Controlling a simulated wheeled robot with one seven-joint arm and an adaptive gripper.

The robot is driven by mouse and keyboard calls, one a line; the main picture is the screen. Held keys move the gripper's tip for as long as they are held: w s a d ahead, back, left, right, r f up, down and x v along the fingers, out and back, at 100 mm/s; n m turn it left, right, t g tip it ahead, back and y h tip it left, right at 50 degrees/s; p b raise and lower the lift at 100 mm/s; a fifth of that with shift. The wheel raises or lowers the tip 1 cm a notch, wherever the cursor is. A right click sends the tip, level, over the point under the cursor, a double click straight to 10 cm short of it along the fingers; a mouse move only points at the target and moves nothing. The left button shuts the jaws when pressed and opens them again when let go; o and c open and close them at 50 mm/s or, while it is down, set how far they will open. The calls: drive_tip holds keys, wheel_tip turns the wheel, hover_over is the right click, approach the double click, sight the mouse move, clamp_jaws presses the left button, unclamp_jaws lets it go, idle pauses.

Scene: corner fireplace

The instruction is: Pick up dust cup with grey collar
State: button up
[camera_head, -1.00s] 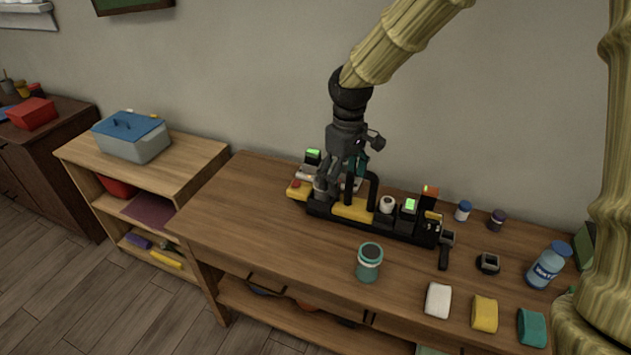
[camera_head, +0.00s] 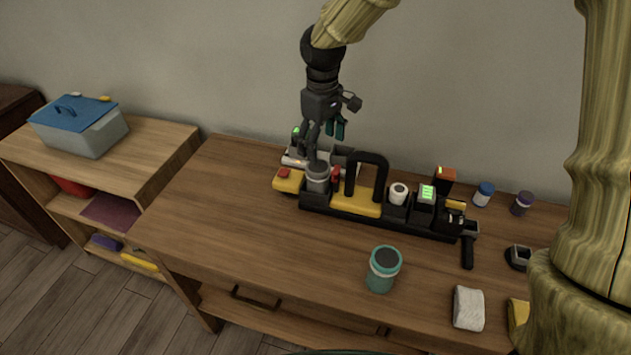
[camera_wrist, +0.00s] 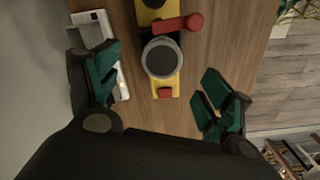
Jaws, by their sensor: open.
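The dust cup with a grey collar (camera_head: 318,176) stands in the left end of a black and yellow holder (camera_head: 343,211) on the wooden table. In the wrist view the dust cup (camera_wrist: 161,59) shows from above as a dark disc inside a grey ring, between the two fingers. My gripper (camera_wrist: 160,88) is open and empty, its teal fingertips apart on either side of the cup. In the head view my gripper (camera_head: 325,140) is above and just behind the cup. I cannot tell whether a finger touches the cup.
A red lever (camera_wrist: 180,24) lies beside the cup. A white device (camera_wrist: 100,45) is close to one finger. A black upright handle (camera_head: 367,178) rises from the holder. A teal jar (camera_head: 383,268) stands in front. The table's left front is clear.

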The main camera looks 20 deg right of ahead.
sight(318, 175)
drive_tip(key=shift+a+f+p, duration=0.15)
drive_tip(key=shift+f+p, duration=0.15)
drive_tip(key=shift+f, duration=2.45)
drive_tip(key=shift+a+f+p, duration=0.15)
drive_tip(key=shift+f+p, duration=0.1)
drive_tip(key=shift+f, duration=2.5)
drive_tip(key=c, duration=1.1)
